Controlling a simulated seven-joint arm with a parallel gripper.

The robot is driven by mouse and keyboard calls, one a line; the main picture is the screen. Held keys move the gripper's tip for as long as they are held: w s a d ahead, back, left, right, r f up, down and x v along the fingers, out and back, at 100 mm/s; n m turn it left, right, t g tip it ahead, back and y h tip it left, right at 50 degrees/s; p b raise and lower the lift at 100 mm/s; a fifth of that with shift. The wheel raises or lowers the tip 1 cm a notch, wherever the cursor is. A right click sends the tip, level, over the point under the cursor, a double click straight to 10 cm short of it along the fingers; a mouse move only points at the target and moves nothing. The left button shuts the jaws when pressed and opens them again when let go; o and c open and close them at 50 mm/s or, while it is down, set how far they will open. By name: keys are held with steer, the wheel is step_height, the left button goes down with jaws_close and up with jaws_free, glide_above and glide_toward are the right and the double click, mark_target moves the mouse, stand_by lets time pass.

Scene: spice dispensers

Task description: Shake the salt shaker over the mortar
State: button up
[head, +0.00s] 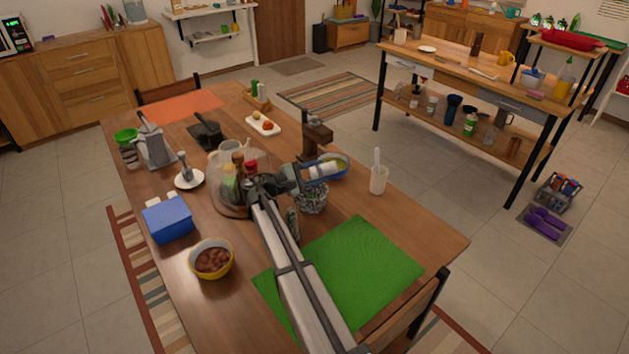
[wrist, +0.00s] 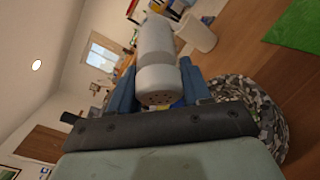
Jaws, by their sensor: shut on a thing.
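My gripper (head: 310,171) is shut on the white salt shaker (head: 325,169). In the wrist view the blue fingers of my gripper (wrist: 160,90) close around the shaker (wrist: 155,45), and its holed end (wrist: 158,97) faces the camera. The shaker is tilted far over, close to lying on its side. The mortar (head: 313,201) is a grey speckled stone bowl on the table, just below my gripper. The mortar's side also shows in the wrist view (wrist: 268,110). Its inside is mostly hidden, and I cannot see any salt falling.
A blue bowl (head: 343,172) stands close behind the shaker. A glass dome or tray with bottles (head: 228,200) stands left of my gripper. A white cup (head: 379,184) holding a utensil is to the right. A green mat (head: 370,265) and a bean bowl (head: 212,259) lie nearer the front.

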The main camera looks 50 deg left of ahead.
steer(key=shift+w+r+g, duration=0.1)
steer(key=shift+r+g, duration=0.2)
steer(key=shift+m+g, duration=0.4)
steer(key=shift+g, duration=0.1)
steer(key=r, duration=0.2)
steer(key=w+r, duration=0.1)
steer(key=r, duration=0.1)
steer(key=shift+d+r, duration=0.1)
steer(key=shift+d, duration=0.15)
steer(key=shift+d+r+g, duration=0.1)
steer(key=shift+r+g, duration=0.2)
steer(key=shift+g+y, duration=0.6)
steer(key=shift+g, duration=0.1)
steer(key=f, duration=0.1)
steer(key=s+f, duration=0.1)
steer(key=f, duration=0.2)
steer(key=shift+s+a, duration=0.15)
steer(key=shift+a, duration=0.15)
steer(key=shift+a+f+m+g, duration=0.15)
steer(key=shift+m+g, duration=0.15)
steer(key=shift+g, duration=0.2)
